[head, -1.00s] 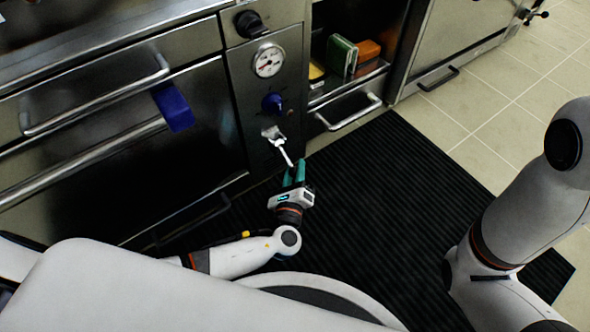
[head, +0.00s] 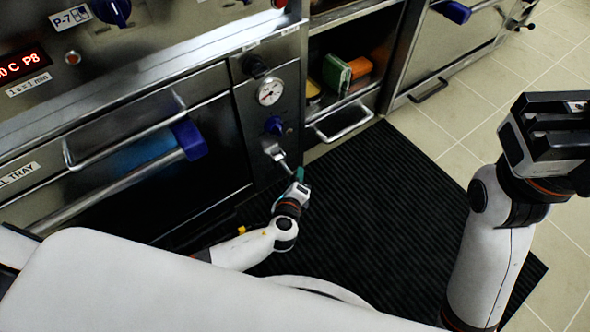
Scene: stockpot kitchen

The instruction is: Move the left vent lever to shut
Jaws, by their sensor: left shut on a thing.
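A metal vent lever (head: 282,161) sticks out and down from a pale mount low on the narrow steel panel (head: 260,112), below a blue knob. My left gripper (head: 299,174) has teal fingers and is shut on the lever's outer end, which the fingers partly hide. No second vent lever shows, and any position marks beside this one are too small to read. My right gripper (head: 562,128) is dark and raised at the right edge, away from the panel. Its finger gap is not clear.
A dial gauge (head: 270,92) and the blue knob (head: 274,125) sit above the lever. To the left is an oven door with a long handle (head: 125,190). An open shelf (head: 345,97) with green and orange boxes is to the right. A black ribbed mat (head: 390,190) covers clear floor.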

